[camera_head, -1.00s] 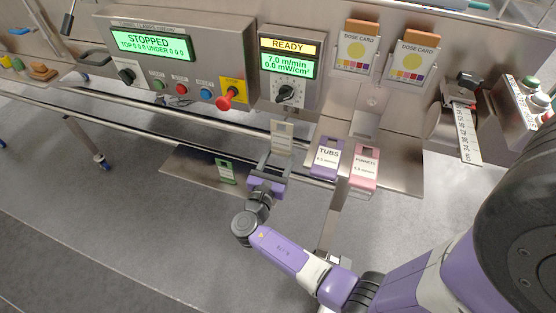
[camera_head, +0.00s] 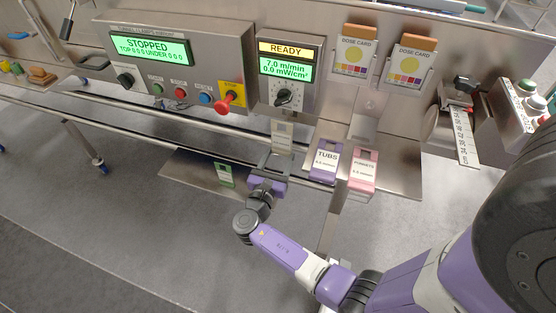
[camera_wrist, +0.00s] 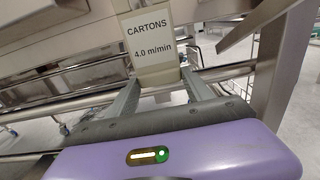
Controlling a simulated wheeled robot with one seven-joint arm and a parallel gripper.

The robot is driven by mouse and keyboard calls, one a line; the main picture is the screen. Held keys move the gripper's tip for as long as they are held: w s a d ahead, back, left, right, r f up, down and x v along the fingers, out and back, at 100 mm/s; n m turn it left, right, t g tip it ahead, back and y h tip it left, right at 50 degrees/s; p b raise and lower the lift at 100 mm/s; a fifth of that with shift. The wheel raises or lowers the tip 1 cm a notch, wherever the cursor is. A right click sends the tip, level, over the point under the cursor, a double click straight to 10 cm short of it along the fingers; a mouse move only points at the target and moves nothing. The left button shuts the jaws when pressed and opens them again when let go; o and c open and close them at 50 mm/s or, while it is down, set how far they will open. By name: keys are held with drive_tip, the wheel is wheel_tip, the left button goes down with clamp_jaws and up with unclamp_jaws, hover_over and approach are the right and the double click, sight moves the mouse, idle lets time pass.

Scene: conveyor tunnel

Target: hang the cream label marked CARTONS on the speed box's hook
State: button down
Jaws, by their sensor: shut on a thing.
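The cream label (camera_head: 282,137) is upright, just below the speed box (camera_head: 290,75), whose screen reads READY, 7.0 m/min and 0.0 mW/cm². In the wrist view the label (camera_wrist: 151,42) faces me and reads CARTONS, 4.0 m/min. My gripper (camera_head: 279,154) is shut on its lower end; the fingers also show in the wrist view (camera_wrist: 158,88). The label's top lies near the box's lower edge in the head view and is cut off in the wrist view. I cannot make out the hook, nor whether the label touches it.
A purple TUBS label (camera_head: 326,162) and a pink label (camera_head: 362,172) stand right of my gripper; a green label (camera_head: 224,174) is to its left. A control panel with a red knob (camera_head: 225,102) is left of the speed box. Metal rails (camera_head: 150,118) run behind my gripper.

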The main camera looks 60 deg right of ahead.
drive_tip(key=shift+w+d, duration=0.15)
drive_tip(key=shift+d, duration=0.85)
drive_tip(key=shift+w+d, duration=0.1)
drive_tip(key=shift+d, duration=0.9)
drive_tip(key=shift+f+b, duration=0.8)
drive_tip(key=shift+f, duration=0.1)
drive_tip(key=shift+r, duration=0.1)
drive_tip(key=shift+c, duration=1.8)
unclamp_jaws()
drive_tip(key=s+a, duration=0.1)
drive_tip(key=a, duration=0.6)
drive_tip(key=shift+a, duration=0.35)
